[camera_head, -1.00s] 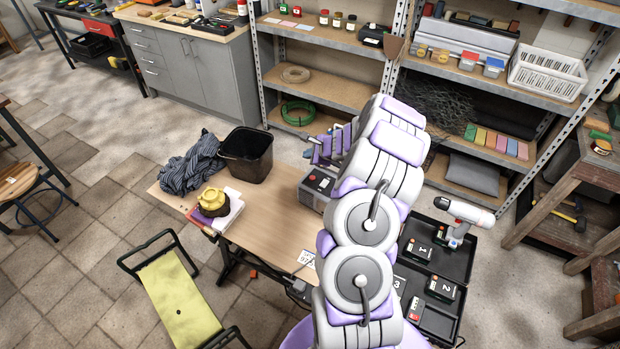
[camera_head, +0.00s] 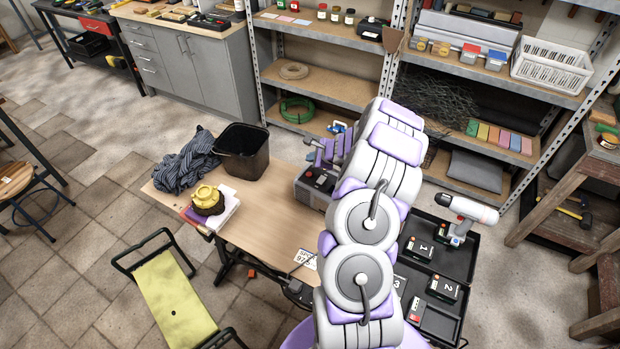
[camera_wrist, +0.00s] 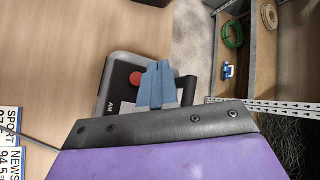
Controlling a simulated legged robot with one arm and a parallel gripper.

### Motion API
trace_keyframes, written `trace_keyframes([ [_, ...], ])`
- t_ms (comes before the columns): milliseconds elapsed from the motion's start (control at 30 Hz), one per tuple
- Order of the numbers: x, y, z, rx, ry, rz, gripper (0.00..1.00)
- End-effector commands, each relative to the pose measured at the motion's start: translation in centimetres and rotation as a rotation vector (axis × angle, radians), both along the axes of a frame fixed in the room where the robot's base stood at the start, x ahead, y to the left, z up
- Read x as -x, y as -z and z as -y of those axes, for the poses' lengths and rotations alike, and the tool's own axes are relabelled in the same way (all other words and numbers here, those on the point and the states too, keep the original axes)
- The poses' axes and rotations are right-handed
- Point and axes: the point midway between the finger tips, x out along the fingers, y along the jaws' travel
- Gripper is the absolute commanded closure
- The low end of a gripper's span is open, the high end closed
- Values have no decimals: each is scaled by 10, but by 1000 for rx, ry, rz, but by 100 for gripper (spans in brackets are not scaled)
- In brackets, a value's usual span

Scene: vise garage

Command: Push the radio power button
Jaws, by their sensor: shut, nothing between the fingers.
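The radio (camera_head: 312,186) is a dark grey box on the wooden table, partly hidden behind my arm in the head view. In the wrist view the radio (camera_wrist: 118,80) shows its dark face with an "AM" label and a round red button (camera_wrist: 136,78). My gripper (camera_wrist: 160,66) is shut and empty, its blue fingertips just right of the red button in the picture. In the head view my gripper (camera_head: 322,158) shows above the radio's far side. I cannot tell whether the fingertips touch the radio.
A card with "SPORT" and "NEWS" (camera_wrist: 10,145) lies beside the radio.

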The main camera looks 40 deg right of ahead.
Motion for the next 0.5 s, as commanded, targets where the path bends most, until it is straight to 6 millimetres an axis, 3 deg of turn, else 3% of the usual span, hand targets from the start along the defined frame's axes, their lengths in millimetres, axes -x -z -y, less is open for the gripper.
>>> trace_keyframes([
  [33,0,12,-2,0,-1,-1,100],
  [200,-1,31,-7,1,-1,2,100],
  [500,-1,46,-3,1,-1,2,100],
])
